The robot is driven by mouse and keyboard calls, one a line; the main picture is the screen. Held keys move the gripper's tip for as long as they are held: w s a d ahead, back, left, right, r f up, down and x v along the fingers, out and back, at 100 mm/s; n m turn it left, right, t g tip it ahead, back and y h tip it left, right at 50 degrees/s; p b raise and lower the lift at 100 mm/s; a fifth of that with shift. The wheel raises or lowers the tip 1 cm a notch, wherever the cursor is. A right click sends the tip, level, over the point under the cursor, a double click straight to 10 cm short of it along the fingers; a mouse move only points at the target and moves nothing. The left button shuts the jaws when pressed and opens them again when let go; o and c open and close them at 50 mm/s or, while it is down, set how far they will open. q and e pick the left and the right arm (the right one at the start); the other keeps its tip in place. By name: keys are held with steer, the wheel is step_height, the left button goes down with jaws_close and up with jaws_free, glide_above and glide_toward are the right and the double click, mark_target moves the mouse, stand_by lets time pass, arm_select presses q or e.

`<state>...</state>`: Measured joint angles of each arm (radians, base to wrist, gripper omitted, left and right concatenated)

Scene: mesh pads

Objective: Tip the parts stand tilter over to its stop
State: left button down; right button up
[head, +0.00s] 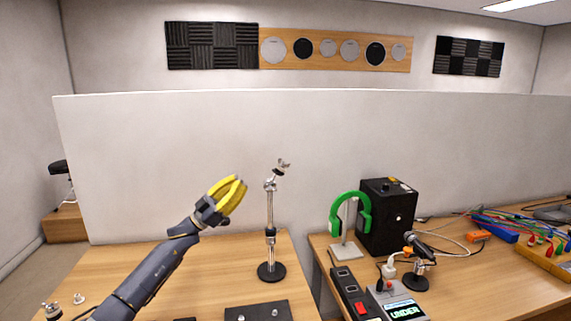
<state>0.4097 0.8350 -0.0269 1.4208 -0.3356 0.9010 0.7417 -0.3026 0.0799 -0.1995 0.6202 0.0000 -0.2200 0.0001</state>
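A slim metal stand (270,222) rises upright from a round black base (271,271) on the left wooden table. At its top is a small jointed metal head (278,172), probably the tilter, leaning up and to the right. My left gripper (241,183) has yellow fingers and hangs to the left of the stand's top, apart from it in the picture. Its fingers point up and to the right, with their tips close together. I cannot tell whether they are fully shut, and no held object shows. My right gripper is not in view.
A black plate (258,312) with small metal parts lies at the front of the left table (208,265). Across a gap, the right table holds green headphones (362,214) on a stand, a black box (386,217), a microphone and several cables. A white partition (140,160) stands behind.

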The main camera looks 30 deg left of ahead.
arm_select(q)
steer(key=h, duration=0.1)
step_height(320, 180, up, 6)
steer(key=r+h, duration=0.1)
glide_above(275, 175)
steer(key=s, duration=0.3)
steer(key=shift+w+a+f+m, duration=0.15)
steer(key=shift+a+f+m, duration=0.15)
steer(key=shift+m, duration=0.1)
steer(key=shift+w+d+f, duration=0.25)
steer(key=shift+w+f, duration=0.1)
steer(key=shift+w, duration=0.2)
